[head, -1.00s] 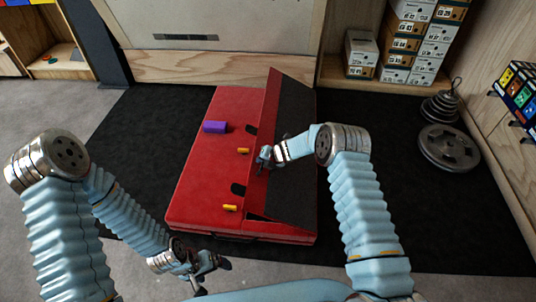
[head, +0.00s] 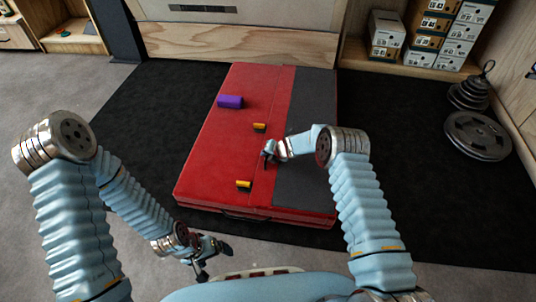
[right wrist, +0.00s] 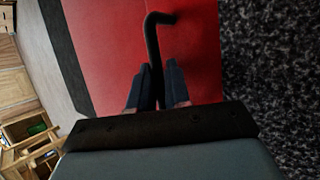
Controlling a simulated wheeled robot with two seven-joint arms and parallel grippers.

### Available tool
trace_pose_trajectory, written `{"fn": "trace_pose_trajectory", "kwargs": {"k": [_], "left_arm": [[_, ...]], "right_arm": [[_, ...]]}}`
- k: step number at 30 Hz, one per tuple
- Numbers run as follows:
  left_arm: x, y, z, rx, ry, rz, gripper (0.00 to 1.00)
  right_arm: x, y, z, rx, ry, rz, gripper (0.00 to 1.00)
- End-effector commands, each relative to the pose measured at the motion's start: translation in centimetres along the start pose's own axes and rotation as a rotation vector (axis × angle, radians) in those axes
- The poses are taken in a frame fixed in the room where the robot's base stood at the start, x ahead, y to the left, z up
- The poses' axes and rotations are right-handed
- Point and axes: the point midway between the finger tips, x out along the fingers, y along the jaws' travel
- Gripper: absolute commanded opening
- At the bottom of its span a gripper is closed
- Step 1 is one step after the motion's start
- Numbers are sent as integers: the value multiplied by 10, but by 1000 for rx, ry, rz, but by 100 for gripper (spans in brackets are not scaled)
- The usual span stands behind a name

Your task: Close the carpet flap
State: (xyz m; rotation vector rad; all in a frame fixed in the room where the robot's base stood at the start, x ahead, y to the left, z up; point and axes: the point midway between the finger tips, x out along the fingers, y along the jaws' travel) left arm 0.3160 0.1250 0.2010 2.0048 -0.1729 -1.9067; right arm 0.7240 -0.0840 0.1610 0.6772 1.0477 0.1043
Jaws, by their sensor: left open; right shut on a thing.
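The red pad (head: 225,150) lies on the black mat. Its carpet flap (head: 308,110), grey with a red border strip on its left, appears to lie flat along the pad's right side. My right gripper (head: 269,153) is over the flap's left border. In the right wrist view, my right gripper (right wrist: 158,85) is shut around a thin black bent piece (right wrist: 152,45) against red; what that piece joins is unclear. My left gripper (head: 215,256) is open and empty, in front of the pad's near edge.
A purple block (head: 230,101) lies on the pad's far left. Weight plates (head: 476,135) lie on the black mat (head: 420,200) at right. Stacked shoe boxes (head: 440,35) stand on a shelf behind. The mat left of the pad is clear.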

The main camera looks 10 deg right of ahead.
Motion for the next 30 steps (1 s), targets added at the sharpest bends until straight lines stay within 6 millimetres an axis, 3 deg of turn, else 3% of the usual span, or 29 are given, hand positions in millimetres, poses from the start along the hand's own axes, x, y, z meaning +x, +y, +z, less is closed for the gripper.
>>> {"fn": "trace_pose_trajectory", "kwargs": {"k": [9,10,11,22,26,30], "left_arm": [[2,0,0,0,0,0,91],[2,-1,0,0,0,0,91],[2,-1,0,0,0,0,91],[1,0,0,0,0,0,91],[-4,1,0,0,0,-1,91],[-7,2,0,0,2,-2,91]], "right_arm": [[5,0,-9,1,14,3,0],[6,0,-9,1,14,3,22],[6,0,-10,1,14,3,23],[3,-2,-10,4,15,0,23],[-14,-2,-7,9,13,0,23],[-47,-1,-3,11,6,2,23]]}}
